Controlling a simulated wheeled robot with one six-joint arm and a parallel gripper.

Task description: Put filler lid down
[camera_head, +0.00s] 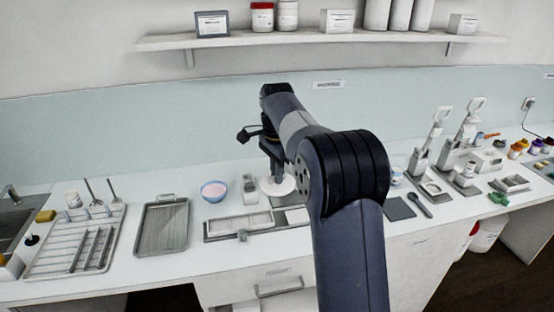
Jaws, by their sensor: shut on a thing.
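My gripper (274,170) points down over the counter, a little right of the pink-filled bowl. It is shut on a round white disc (279,187), which looks like the filler lid. The disc is level and sits close to the counter top. I cannot tell whether it touches the surface below. My arm hides part of the area to the right of it.
The blue bowl (214,191) stands left of my gripper. A shallow tray with white plates (238,226) lies in front. A grey ribbed tray (163,226) and a drying rack (75,250) are further left. White upright devices (430,145) stand at the right.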

